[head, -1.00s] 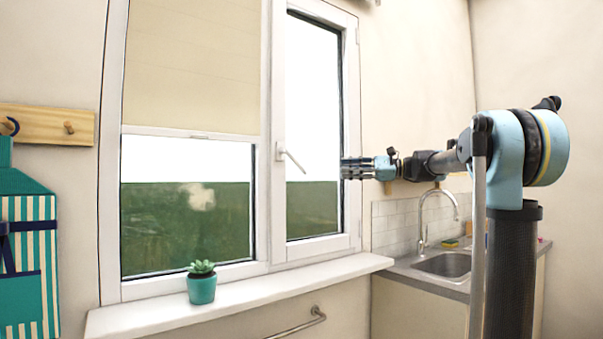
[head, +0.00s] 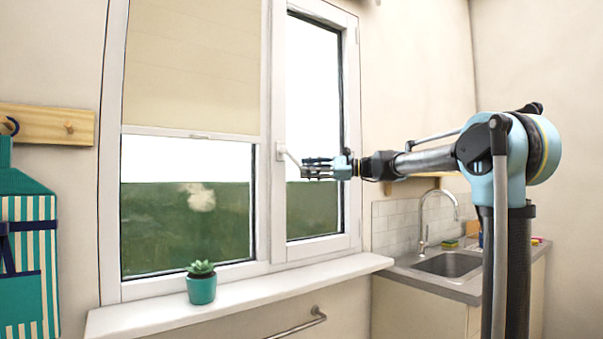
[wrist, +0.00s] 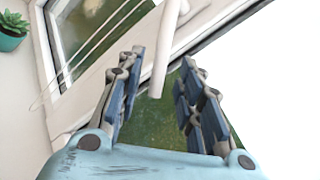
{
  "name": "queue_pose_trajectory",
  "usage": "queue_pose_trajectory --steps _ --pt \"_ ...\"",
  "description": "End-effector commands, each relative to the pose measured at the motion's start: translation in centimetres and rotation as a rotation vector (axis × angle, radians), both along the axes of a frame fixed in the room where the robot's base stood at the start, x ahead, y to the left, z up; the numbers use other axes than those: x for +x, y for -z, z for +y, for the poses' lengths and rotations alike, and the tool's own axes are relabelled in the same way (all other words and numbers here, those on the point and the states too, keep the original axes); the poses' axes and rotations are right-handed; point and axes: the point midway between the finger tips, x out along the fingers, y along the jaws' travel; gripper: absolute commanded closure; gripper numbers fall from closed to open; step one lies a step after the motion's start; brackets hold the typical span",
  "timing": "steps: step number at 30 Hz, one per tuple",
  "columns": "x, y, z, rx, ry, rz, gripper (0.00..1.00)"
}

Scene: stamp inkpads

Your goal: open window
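The window has a wide left pane (head: 187,215) with a roller blind over its upper part, and a narrow right sash (head: 352,130) that looks closed in its frame. A white handle (head: 283,152) sits on the sash's left edge, its lever slanting down to the right. My gripper (head: 306,169) is at the lever's lower end in the head view. In the wrist view my gripper (wrist: 158,90) is open, its blue-padded fingers apart. The handle lever (wrist: 165,50) reaches down between the fingertips there. I cannot tell whether either finger touches it.
A teal potted succulent (head: 201,287) stands on the white sill (head: 150,313) below the left pane. A sink (head: 450,264) with a tall faucet (head: 424,222) is at the right. A striped apron (head: 28,255) hangs at the left.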

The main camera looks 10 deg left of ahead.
Motion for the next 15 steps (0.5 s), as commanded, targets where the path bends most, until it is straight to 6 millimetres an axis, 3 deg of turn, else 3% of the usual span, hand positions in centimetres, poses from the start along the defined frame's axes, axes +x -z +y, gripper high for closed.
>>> queue_pose_trajectory --steps 6,15 --pt "-0.2 0.0 2.3 0.0 0.0 0.0 0.66" --pt "-0.3 0.0 2.9 0.0 0.0 0.0 0.66"
